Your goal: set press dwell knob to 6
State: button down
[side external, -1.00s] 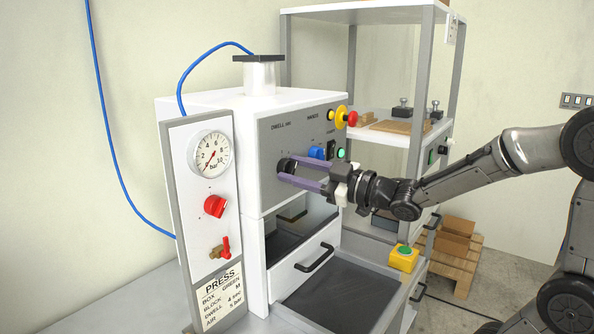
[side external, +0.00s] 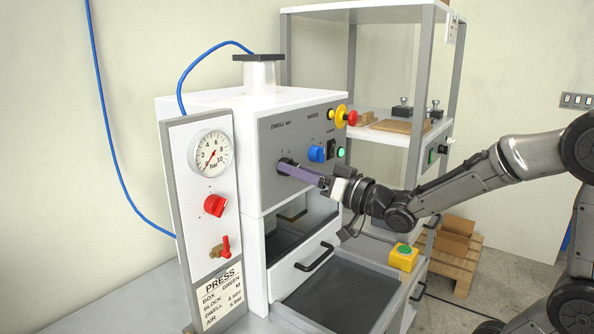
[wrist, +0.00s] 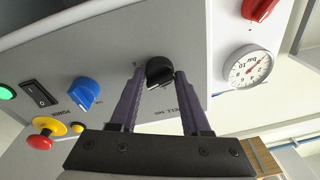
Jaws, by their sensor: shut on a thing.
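The press dwell knob is a black round knob (wrist: 159,71) on the grey front panel of the press (side external: 268,188), under a "DWELL" label. My gripper (side external: 288,167) reaches the panel from the right with its long purple fingers. In the wrist view my gripper (wrist: 157,80) has one finger on each side of the knob and is shut on it. The wrist picture is rolled, so the label reads upside down. In the side view the fingers hide most of the knob. I cannot read the number the knob points to.
A blue knob (side external: 316,154), a black rocker switch (side external: 331,150), a green button (side external: 341,154) and a red-and-yellow stop button (side external: 351,117) sit right of the dwell knob. An open drawer (side external: 310,268) lies below. A pressure gauge (side external: 211,153) is at left.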

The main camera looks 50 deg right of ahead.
jog(key=shift+d+m, duration=0.1)
jog(key=shift+m, duration=0.5)
jog(key=shift+c, duration=2)
grip_release()
jog(key=shift+s, duration=0.15)
jog(key=s+f, duration=0.1)
jog(key=s, duration=1.2)
jog(key=shift+s+f, duration=0.25)
jog(key=shift+f, duration=0.15)
jog(key=shift+d, duration=0.1)
